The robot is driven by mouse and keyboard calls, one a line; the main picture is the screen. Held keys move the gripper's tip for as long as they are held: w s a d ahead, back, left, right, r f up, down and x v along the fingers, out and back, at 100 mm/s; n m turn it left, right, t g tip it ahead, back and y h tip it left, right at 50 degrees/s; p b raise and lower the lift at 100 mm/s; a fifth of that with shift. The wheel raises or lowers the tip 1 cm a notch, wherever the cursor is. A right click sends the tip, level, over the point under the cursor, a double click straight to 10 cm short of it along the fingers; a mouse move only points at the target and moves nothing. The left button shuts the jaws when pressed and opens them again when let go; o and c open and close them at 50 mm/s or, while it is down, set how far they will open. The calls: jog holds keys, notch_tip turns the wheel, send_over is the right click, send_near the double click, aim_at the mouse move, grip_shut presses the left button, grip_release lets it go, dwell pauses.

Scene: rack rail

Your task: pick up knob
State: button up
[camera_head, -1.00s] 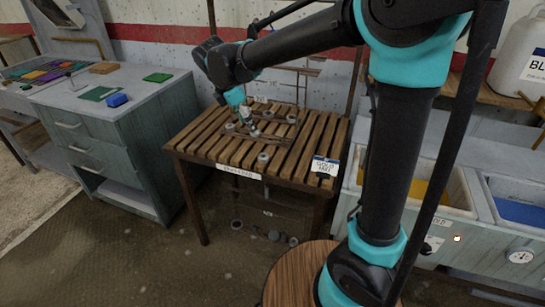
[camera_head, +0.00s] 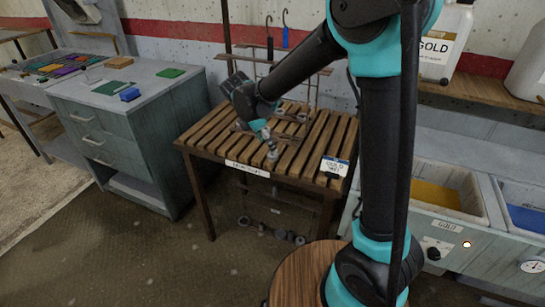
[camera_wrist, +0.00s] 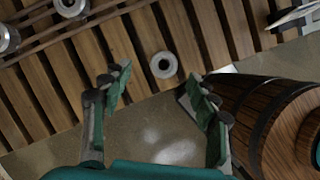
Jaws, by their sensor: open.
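A small grey round knob with a dark centre hole (camera_wrist: 164,65) lies on the slatted wooden table (camera_head: 318,140) near its front edge. In the head view this knob (camera_head: 272,154) shows just below my gripper (camera_head: 267,138). In the wrist view my gripper (camera_wrist: 163,88) is open and empty, its two green-lined fingers spread left and right. The knob shows between them and beyond their tips, apart from both. More grey knobs sit on thin rails at the upper left of the wrist view, one at the top (camera_wrist: 70,6) and one at the left edge (camera_wrist: 5,38).
A white label card (camera_head: 334,167) stands at the table's front right. A wooden barrel-like stool (camera_wrist: 262,115) is close to the right finger in the wrist view. A grey cabinet (camera_head: 130,140) stands to the left. Hooks (camera_head: 284,32) hang behind the table.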

aim_at(273, 156)
jog(key=shift+s+x, duration=0.15)
jog(key=shift+x, duration=1.15)
jog(key=shift+s+x, duration=0.1)
jog(key=shift+x, duration=1.15)
jog(key=shift+d, duration=0.1)
jog(key=c, duration=1.3)
jog(key=shift+o, duration=0.2)
